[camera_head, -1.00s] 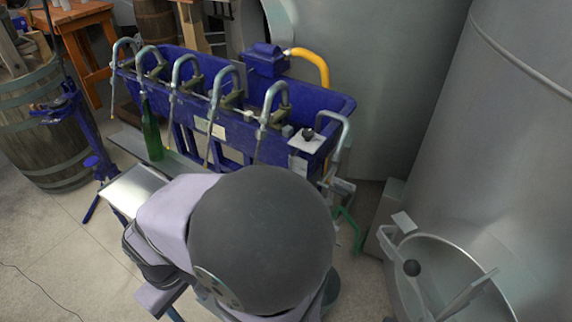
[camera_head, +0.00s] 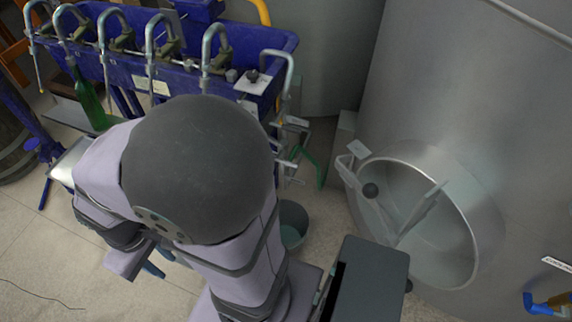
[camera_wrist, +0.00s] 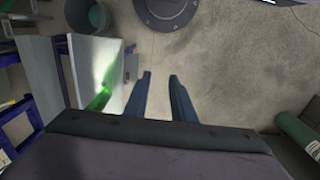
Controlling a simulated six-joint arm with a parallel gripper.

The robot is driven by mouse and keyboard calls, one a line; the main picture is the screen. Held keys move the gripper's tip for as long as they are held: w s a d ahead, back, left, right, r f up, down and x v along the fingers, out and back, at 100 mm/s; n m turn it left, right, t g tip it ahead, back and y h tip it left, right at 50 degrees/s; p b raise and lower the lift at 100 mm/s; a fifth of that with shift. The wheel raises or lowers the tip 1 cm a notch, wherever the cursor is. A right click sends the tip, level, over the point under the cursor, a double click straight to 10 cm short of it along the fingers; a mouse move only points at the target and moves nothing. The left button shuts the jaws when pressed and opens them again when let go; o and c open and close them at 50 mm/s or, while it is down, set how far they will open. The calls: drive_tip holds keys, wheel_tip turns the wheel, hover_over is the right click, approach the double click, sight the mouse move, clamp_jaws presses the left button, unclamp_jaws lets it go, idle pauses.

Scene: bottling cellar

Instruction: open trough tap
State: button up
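The blue trough (camera_head: 262,40) stands at the upper left of the head view, with several curved metal spouts along it. Small metal fittings (camera_head: 291,122) sit below its right end, by a green bent piece (camera_head: 318,168); which of these is the tap, and how it is set, I cannot tell. My gripper (camera_wrist: 160,88) shows two blue fingers in the wrist view, apart with only floor between them. In the head view its blue fingertips (camera_head: 155,264) show low at the left, well away from the fittings. My arm covers part of the trough's front.
A green bottle (camera_head: 90,100) stands at the trough's front left. A pale metal tray (camera_head: 66,160) is below it. A grey bucket (camera_head: 293,225) stands on the floor right of my arm. A large steel tank (camera_head: 470,100) with an open round hatch (camera_head: 440,240) fills the right.

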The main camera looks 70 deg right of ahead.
drive_tip(key=shift+w+d, duration=0.1)
drive_tip(key=shift+w, duration=0.05)
clamp_jaws()
drive_tip(key=w+d+f+m+t+h+p, duration=0.1)
drive_tip(key=w+d+f+m+t, duration=0.1)
drive_tip(key=w+d+f+m, duration=0.3)
drive_tip(key=w+d+f+m+t+h+p, duration=0.1)
drive_tip(key=w+d+m+t+p, duration=0.15)
drive_tip(key=d, duration=0.55)
drive_tip(key=s+d+f+m+h+p, duration=0.1)
drive_tip(key=s+d+m+h, duration=0.15)
drive_tip(key=d, duration=0.35)
drive_tip(key=s+d+f+m+h, duration=0.1)
drive_tip(key=d+m, duration=0.2)
drive_tip(key=d, duration=0.3)
drive_tip(key=s+d+m+g+h+p, duration=0.1)
drive_tip(key=s+d+m+g+h, duration=0.1)
drive_tip(key=s+d, duration=0.3)
drive_tip(key=s+d+r+m+g+h+p, duration=0.1)
drive_tip(key=s+d, duration=0.4)
drive_tip(key=s, duration=0.5)
drive_tip(key=m+g+h, duration=0.1)
drive_tip(key=m+h, duration=0.1)
drive_tip(key=shift+s+d+h, duration=0.3)
drive_tip(key=shift+d+h, duration=0.05)
drive_tip(key=shift+g, duration=0.25)
